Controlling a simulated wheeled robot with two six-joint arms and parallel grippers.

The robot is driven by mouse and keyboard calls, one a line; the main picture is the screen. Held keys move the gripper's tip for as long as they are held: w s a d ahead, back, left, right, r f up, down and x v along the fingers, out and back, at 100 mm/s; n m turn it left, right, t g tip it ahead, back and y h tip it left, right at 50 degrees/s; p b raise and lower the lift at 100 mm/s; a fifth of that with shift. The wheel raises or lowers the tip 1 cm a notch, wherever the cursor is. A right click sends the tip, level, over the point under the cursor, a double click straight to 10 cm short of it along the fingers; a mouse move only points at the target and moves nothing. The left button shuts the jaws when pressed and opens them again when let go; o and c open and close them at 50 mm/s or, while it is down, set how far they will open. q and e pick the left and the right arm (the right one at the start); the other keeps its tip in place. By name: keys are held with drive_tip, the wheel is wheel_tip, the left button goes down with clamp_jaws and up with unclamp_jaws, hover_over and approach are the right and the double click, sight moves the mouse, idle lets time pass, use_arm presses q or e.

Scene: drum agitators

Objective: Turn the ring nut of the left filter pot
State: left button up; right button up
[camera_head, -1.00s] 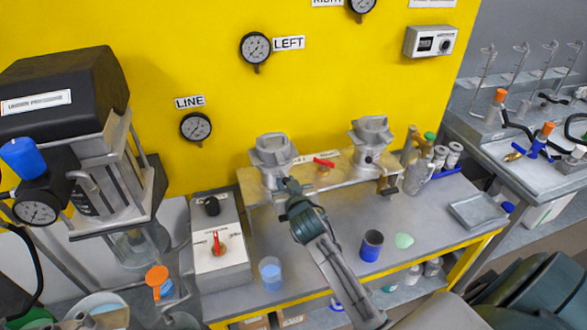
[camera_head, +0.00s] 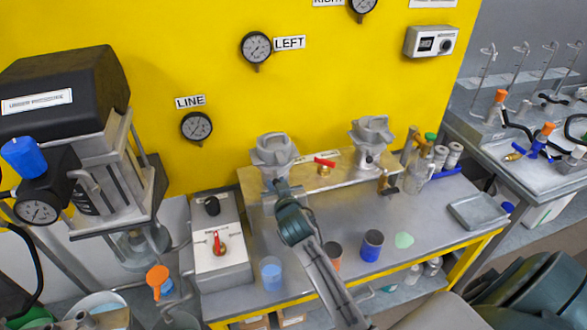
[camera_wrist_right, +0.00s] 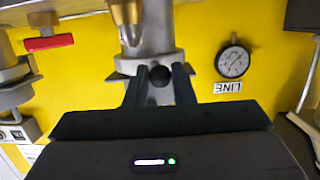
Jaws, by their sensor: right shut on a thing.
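The left filter pot (camera_head: 275,152) is a grey metal pot with a lobed top. The ring nut's edge is not clearly distinct from the pot body. My left gripper is not in view.
The right filter pot (camera_head: 371,140) stands on the same board, with a red-handled valve (camera_head: 324,163) between. A white switch box (camera_head: 220,245) is left of my arm.

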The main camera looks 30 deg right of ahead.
drive_tip(key=shift+o, duration=0.2)
drive_tip(key=shift+w+a, duration=0.45)
drive_tip(key=shift+a, duration=0.3)
drive_tip(key=shift+o, duration=0.4)
drive_tip(key=shift+w+a+r, duration=0.1)
drive_tip(key=shift+w+a, duration=0.4)
drive_tip(key=shift+a, duration=0.1)
drive_tip(key=shift+c, duration=0.2)
drive_tip(key=o, duration=1.5)
drive_tip(key=shift+w+a, duration=0.25)
drive_tip(key=shift+w, duration=0.05)
drive_tip(key=shift+c, duration=0.2)
drive_tip(key=shift+s+d, duration=0.1)
drive_tip(key=shift+s+d, duration=0.1)
